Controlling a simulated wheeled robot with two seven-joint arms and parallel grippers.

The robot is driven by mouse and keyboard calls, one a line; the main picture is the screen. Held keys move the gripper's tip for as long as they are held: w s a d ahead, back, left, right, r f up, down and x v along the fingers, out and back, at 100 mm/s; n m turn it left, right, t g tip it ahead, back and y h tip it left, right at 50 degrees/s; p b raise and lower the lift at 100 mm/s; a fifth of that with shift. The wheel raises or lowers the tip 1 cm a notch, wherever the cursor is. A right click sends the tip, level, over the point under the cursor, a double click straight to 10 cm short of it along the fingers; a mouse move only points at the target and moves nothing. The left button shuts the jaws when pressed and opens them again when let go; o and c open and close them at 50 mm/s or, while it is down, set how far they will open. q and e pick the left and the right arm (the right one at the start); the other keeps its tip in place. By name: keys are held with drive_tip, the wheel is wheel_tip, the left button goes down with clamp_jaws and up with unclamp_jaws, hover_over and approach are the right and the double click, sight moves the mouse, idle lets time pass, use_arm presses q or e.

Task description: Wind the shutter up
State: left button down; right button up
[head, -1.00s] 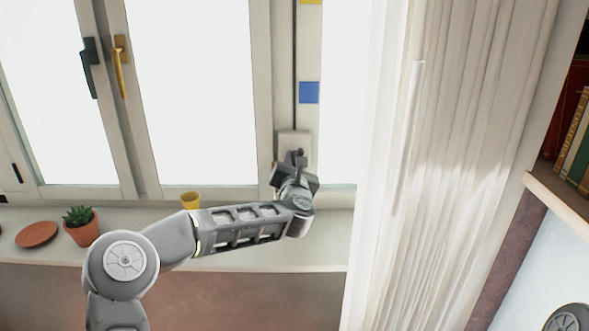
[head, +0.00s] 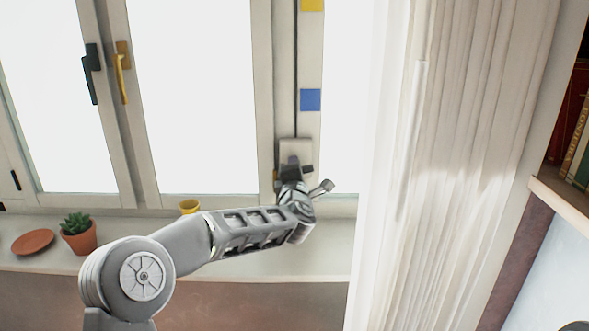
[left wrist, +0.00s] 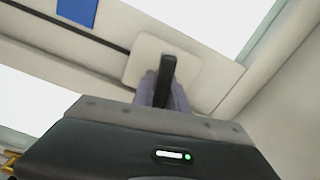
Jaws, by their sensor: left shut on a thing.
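The winder is a cream plate (head: 301,147) low on the window frame post. A dark vertical cord or strip (head: 296,80) runs up from it. In the left wrist view, the cream plate (left wrist: 140,58) is tilted in the picture. No shutter slats show. My right gripper is not in view.
A blue square (head: 310,100) and a yellow square (head: 312,4) mark the post. A white curtain (head: 450,160) hangs close on the right.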

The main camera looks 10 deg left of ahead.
use_arm(q)
drive_tip(key=m, duration=0.2)
drive_tip(key=shift+d+r+m, duration=0.1)
drive_tip(key=shift+m, duration=0.3)
drive_tip(key=m+p, duration=0.1)
drive_tip(key=m, duration=0.2)
drive_tip(key=shift+m, duration=0.4)
drive_tip(key=m+p, duration=0.1)
drive_tip(key=m, duration=0.2)
drive_tip(key=shift+r+p, duration=0.1)
drive_tip(key=shift+p, duration=0.3)
drive_tip(key=shift+m+p, duration=0.35)
drive_tip(key=shift+m, duration=0.95)
drive_tip(key=c, duration=1.3)
unclamp_jaws()
drive_tip(key=shift+c, duration=0.2)
